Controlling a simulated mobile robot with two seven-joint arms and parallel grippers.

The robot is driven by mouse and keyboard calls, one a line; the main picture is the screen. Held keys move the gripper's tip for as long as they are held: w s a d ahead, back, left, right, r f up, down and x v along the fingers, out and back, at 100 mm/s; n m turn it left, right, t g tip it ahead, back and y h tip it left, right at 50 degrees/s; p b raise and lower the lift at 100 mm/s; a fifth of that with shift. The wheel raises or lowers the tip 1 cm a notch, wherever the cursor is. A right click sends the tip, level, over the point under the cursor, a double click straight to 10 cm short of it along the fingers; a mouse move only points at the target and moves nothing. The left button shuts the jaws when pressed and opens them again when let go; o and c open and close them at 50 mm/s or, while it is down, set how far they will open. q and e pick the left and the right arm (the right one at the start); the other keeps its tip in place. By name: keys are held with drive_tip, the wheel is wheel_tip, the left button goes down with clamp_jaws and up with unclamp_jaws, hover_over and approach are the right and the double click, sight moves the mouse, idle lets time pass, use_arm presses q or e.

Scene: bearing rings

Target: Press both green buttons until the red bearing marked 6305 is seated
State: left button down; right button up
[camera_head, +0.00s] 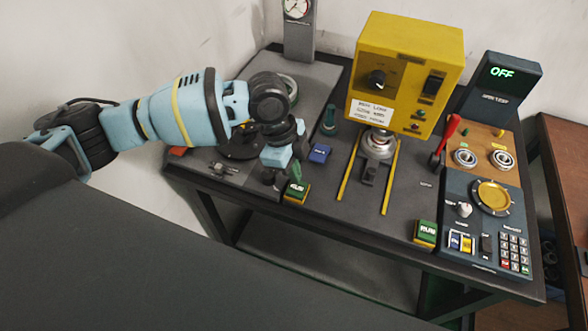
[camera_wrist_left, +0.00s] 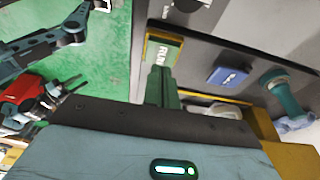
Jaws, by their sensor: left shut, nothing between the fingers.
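My left gripper (camera_head: 297,180) is shut and empty, pointing down at the left green RUN button (camera_head: 296,193) on the bench's front edge. In the left wrist view, the shut fingertips (camera_wrist_left: 161,72) overlap the near edge of that green button (camera_wrist_left: 163,52); I cannot tell whether they touch it. The other green RUN button (camera_head: 425,231) sits at the front right with nothing on it. A silver ring-shaped part (camera_head: 378,146) is under the yellow press (camera_head: 406,70). I cannot make out a red bearing or a 6305 mark. My right gripper is not in view.
A blue button (camera_head: 319,153) lies just right of my left gripper. Yellow rails (camera_head: 354,170) run forward from the press. A red-handled lever (camera_head: 446,133), two bearings on a tan panel (camera_head: 487,143) and a keypad (camera_head: 514,253) stand at the right.

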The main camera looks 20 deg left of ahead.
use_arm(q)
drive_tip(key=shift+f, duration=0.1)
drive_tip(key=shift+f, duration=0.35)
drive_tip(key=shift+a+b+x, duration=0.2)
drive_tip(key=shift+b+x, duration=0.15)
drive_tip(key=shift+x, duration=0.55)
drive_tip(key=shift+r+p, duration=0.15)
drive_tip(key=shift+p, duration=0.2)
idle(0.5)
